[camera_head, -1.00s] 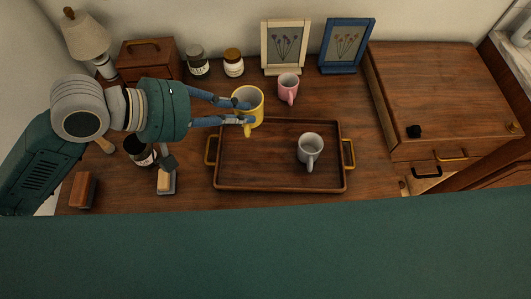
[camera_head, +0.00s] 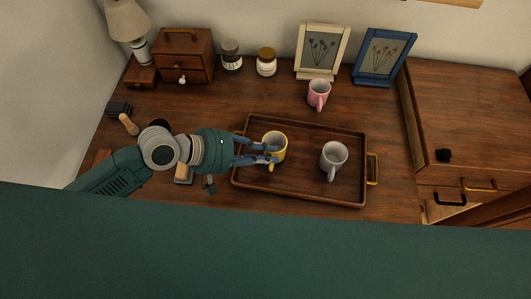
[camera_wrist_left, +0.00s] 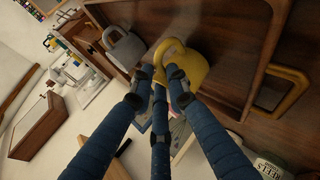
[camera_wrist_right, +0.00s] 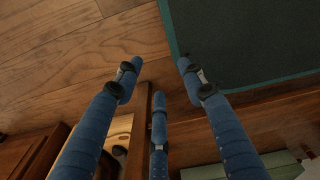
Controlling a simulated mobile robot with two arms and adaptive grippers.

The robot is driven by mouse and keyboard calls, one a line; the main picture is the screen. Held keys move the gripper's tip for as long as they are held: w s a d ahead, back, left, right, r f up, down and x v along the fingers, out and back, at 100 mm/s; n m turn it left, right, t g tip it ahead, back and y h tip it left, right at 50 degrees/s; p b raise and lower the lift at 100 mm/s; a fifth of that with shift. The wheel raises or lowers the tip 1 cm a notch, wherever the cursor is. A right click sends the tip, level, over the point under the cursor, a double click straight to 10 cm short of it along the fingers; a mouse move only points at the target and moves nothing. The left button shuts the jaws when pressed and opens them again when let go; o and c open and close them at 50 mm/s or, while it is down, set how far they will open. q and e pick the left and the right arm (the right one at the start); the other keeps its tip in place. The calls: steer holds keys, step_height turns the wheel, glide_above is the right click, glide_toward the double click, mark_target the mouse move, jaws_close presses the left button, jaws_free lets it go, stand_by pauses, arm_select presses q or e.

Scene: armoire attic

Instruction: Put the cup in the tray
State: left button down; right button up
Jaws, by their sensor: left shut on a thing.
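The wooden tray (camera_head: 300,196) with brass handles lies on the desk. The yellow cup (camera_head: 279,153) is upright inside the tray's rim outline, at its left part; I cannot tell whether its base touches the tray floor. My left gripper (camera_head: 272,153) comes from the left and is shut on the yellow cup. The cup also shows between the fingers in the left wrist view (camera_wrist_left: 190,68). A grey-white cup (camera_head: 333,158) stands in the tray's right part. A pink cup (camera_head: 318,93) stands on the desk behind the tray. My right gripper (camera_wrist_right: 158,80) has its fingers apart and empty.
Two jars (camera_head: 266,64), a small drawer box (camera_head: 186,55), a lamp (camera_head: 128,22) and two picture frames (camera_head: 384,56) line the back. A drawer cabinet (camera_head: 462,125) stands at the right. A wood-handled brush (camera_head: 128,124) lies left. My right gripper is above wooden planks.

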steer(key=shift+a, duration=0.2)
arm_select(q)
steer(key=shift+f, duration=0.15)
steer(key=c, duration=1.7)
jaws_free()
steer(key=shift+o, duration=0.2)
arm_select(e)
steer(key=shift+a, duration=0.35)
arm_select(q)
steer(key=shift+s+a+r, duration=0.1)
steer(key=shift+a+r, duration=0.1)
steer(key=shift+a, duration=0.1)
steer(key=b+v, duration=0.1)
steer(key=v, duration=1)
steer(key=shift+r, duration=0.15)
arm_select(e)
steer(key=shift+d+f, duration=0.4)
steer(key=shift+f, duration=0.15)
